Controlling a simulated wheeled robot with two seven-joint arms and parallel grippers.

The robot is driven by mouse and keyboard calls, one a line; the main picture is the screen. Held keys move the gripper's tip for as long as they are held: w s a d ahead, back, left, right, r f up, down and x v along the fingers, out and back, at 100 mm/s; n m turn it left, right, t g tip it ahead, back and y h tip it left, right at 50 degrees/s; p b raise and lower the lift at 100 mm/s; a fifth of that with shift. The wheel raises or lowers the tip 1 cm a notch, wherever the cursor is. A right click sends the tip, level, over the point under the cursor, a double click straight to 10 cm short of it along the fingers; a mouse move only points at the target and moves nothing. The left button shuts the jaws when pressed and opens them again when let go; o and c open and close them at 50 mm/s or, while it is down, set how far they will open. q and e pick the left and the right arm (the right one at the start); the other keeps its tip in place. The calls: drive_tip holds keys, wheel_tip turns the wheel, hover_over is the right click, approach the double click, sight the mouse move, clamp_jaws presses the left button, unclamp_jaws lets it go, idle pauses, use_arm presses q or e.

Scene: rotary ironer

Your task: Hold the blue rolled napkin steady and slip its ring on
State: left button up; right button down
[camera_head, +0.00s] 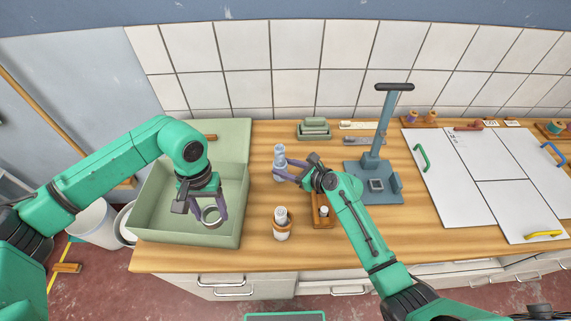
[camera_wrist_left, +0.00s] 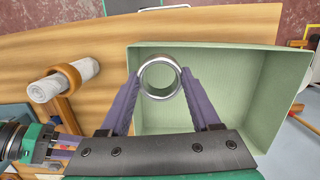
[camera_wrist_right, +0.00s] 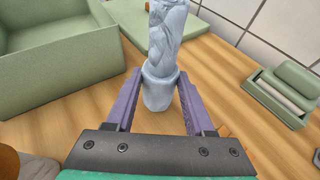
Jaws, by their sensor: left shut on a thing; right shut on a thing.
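The pale blue rolled napkin (camera_head: 280,157) stands upright on the wooden counter. My right gripper (camera_head: 281,172) is shut on it low down, and the right wrist view shows the napkin (camera_wrist_right: 166,40) between the two fingers (camera_wrist_right: 158,88). Its top end is cut off in that view. The silver ring (camera_wrist_left: 160,96) is in my left gripper (camera_wrist_left: 160,80), shut on it at the fingertips. In the head view, my left gripper (camera_head: 208,213) holds the ring (camera_head: 212,224) over the green bin, apart from the napkin and to its left.
The open green bin (camera_head: 160,229) stands left on the counter. A white rolled napkin (camera_head: 281,213) in a wooden ring (camera_head: 282,231) stands in front of the blue one. A blue-grey press stand (camera_head: 376,130) is to the right, beside white boards (camera_head: 480,170).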

drive_tip(key=shift+f, duration=0.85)
drive_tip(key=shift+f, duration=0.15)
drive_tip(key=shift+c, duration=2.3)
unclamp_jaws()
drive_tip(key=shift+r, duration=0.3)
drive_tip(key=shift+c, duration=0.3)
drive_tip(key=c, duration=0.6)
drive_tip(key=shift+c, duration=0.2)
